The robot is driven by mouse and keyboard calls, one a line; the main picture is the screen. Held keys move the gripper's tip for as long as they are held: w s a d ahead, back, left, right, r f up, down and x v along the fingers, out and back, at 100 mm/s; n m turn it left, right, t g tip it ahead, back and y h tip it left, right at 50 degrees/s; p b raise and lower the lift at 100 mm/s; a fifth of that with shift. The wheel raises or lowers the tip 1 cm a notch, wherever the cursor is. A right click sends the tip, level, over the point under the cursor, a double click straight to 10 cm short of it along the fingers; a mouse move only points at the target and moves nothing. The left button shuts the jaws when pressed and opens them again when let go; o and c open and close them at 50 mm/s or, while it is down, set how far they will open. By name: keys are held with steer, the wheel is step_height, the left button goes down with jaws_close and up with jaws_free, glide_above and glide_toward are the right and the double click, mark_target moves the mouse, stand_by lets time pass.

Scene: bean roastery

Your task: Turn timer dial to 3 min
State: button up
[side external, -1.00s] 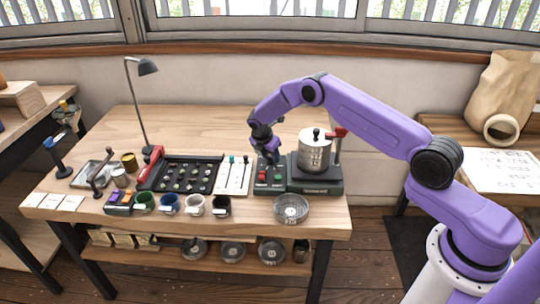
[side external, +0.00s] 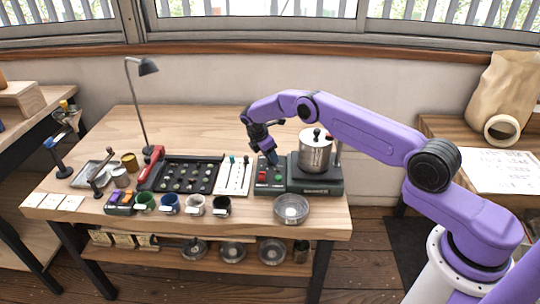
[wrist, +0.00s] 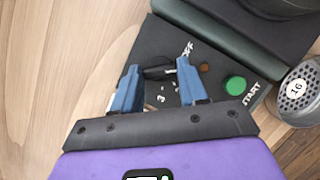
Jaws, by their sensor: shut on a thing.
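The control panel (side external: 270,187) is a dark box at the front right of the table, with red and green buttons. My gripper (side external: 272,160) reaches down onto its back part. In the wrist view, my blue fingers (wrist: 158,68) stand either side of the black timer dial (wrist: 158,73) and are shut on it. White lettering "OFF" lies to the right of the dial, and a "3" shows between the fingers. The green START button (wrist: 235,85) is to the right. I cannot tell where the dial points; the fingers hide part of its scale.
The roaster base (side external: 316,186) with a steel drum (side external: 314,154) stands directly right of the panel. Table behind is clear.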

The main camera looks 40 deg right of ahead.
steer(key=shift+m+g, duration=0.3)
steer(key=shift+m, duration=0.4)
steer(key=o, duration=1.1)
steer(key=shift+c, duration=0.2)
steer(key=shift+w+r, duration=0.1)
steer(key=v, duration=1.1)
steer(key=shift+a+r, duration=0.2)
steer(key=shift+r, duration=0.2)
